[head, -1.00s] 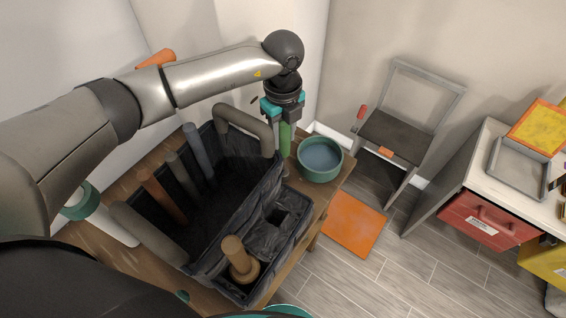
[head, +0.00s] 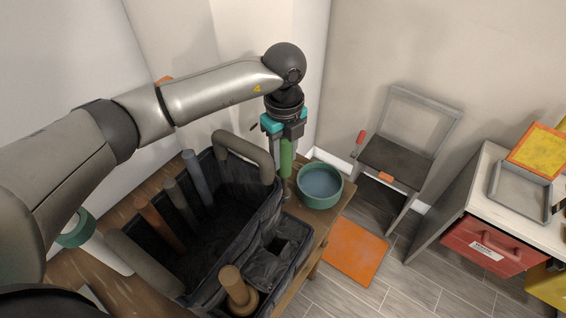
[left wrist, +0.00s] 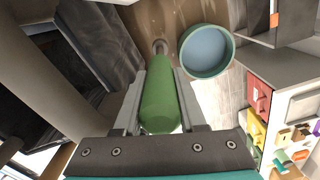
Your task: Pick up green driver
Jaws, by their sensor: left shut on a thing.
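The green driver (head: 286,160) has a thick green handle and hangs upright below my left gripper (head: 287,140) in the head view. It also shows in the left wrist view (left wrist: 160,100), between the two fingers, with its grey shaft end pointing away toward the wooden table. My left gripper is shut on the handle, between the black tool bag and the green bowl. Whether the driver's tip touches the table is hard to tell. My right gripper is not in view.
The black tool bag (head: 222,232), with thick grey handles and several tools, stands left of the driver. The green bowl (head: 320,186) is close on the right, on the wooden table (head: 312,232). A folding chair (head: 397,160) and a red drawer (head: 490,248) are farther right.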

